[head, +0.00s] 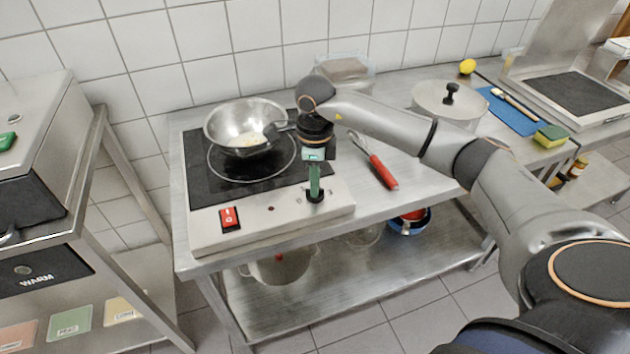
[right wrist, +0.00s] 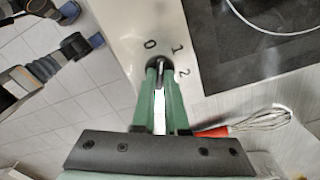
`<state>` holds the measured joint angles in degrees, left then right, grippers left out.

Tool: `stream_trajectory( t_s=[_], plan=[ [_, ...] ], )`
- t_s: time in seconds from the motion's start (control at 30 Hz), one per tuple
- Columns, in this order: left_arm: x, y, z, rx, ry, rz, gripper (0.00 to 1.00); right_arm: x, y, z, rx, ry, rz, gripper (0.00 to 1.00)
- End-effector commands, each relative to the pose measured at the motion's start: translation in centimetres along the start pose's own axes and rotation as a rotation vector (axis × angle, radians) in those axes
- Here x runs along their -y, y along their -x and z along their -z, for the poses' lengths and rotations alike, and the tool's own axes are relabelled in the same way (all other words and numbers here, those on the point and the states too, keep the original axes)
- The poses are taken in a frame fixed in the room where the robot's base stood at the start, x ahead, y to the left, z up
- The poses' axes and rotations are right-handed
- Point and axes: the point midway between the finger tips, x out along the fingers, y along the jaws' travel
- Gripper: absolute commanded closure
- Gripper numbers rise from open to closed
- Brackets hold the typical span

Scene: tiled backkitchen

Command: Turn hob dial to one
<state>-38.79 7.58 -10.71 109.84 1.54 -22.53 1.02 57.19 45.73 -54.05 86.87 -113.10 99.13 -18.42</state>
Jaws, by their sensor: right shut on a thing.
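The hob dial (head: 316,198) is a dark knob on the right part of the steel front panel (head: 275,218) of the hob. My right gripper (head: 314,188) comes down from above with green fingers and is shut on the dial. In the right wrist view the dial (right wrist: 158,72) sits between the fingertips (right wrist: 159,78), with the marks 0, 1 and 2 around it. A light line on the dial points upward, roughly between 0 and 1; its exact setting is hard to tell. The fingers hide part of the dial.
A steel pan (head: 247,122) stands on the black hob top, close to my right wrist. A red rocker switch (head: 230,219) is left on the panel. A red-handled whisk (head: 382,172) lies to the right, and a lidded pot (head: 448,105) stands farther right.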

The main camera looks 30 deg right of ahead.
Motion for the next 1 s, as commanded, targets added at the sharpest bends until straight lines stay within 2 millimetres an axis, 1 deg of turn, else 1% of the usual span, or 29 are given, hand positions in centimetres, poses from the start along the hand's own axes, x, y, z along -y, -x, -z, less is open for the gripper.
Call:
stream_trajectory(
  t_s=[0.2, 0.5, 0.7, 1.0],
  plan=[
    [0.09, 0.25, 0.07, 0.003, 0.001, 0.003, 1.0, 0.01, 0.13, -0.04, 0.002, -0.203, 0.0, 1.0],
    [0.11, 0.48, 0.28, 0.005, 0.001, 0.003, 1.0, 0.02, 0.14, -0.03, 0.002, -0.434, 0.0, 1.0],
    [0.11, 0.59, 0.35, 0.006, 0.001, 0.004, 1.0, 0.04, 0.12, -0.04, 0.003, -0.531, 0.0, 1.0],
    [0.1, 0.64, 0.38, 0.007, 0.001, 0.004, 1.0, 0.05, 0.1, -0.05, 0.003, -0.592, 0.001, 1.0]
  ],
)
